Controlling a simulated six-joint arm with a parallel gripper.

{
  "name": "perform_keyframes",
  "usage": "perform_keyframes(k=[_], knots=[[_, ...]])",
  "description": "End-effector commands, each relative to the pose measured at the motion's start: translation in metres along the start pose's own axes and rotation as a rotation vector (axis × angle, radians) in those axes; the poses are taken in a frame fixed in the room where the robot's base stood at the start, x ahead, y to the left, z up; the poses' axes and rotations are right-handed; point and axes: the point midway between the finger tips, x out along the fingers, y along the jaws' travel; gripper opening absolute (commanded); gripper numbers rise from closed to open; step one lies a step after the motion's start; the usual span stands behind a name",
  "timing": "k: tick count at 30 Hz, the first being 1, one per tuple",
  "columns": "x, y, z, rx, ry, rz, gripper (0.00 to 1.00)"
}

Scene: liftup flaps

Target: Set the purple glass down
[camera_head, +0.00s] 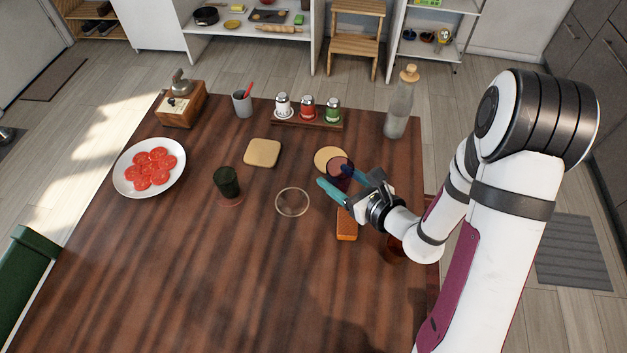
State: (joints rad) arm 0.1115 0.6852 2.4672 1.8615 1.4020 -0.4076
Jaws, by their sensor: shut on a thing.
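The purple glass (340,172) is a dark, see-through tumbler at the right of the table's middle. My gripper (338,183) is shut on it, with a teal finger showing on each side. The glass overlaps the near edge of a round tan coaster (326,157) in the picture. I cannot tell whether its base touches anything. A dark green glass (227,181) stands to the left on a reddish round coaster (231,202). A clear round coaster (292,202) lies empty between the two glasses. A square tan coaster (262,153) lies empty farther back.
An orange sponge-like block (347,225) lies just below my gripper. A tall bottle (401,103), a rack of shakers (307,118), a grey cup (242,104) and a wooden grinder (181,107) stand at the back. A plate of tomato slices (125,181) is at left. The front table is clear.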

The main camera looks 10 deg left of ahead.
Motion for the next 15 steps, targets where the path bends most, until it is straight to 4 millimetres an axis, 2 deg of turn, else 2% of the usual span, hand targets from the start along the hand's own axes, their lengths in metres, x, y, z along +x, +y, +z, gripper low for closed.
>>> perform_keyframes(k=[5,12,15], knots=[[0.004,-0.04,0.01,0.004,-0.014,-0.003,0.02],[0.015,-0.123,0.023,0.012,-0.008,-0.03,0.02],[0.021,-0.136,0.024,0.013,0.0,-0.037,0.02]])
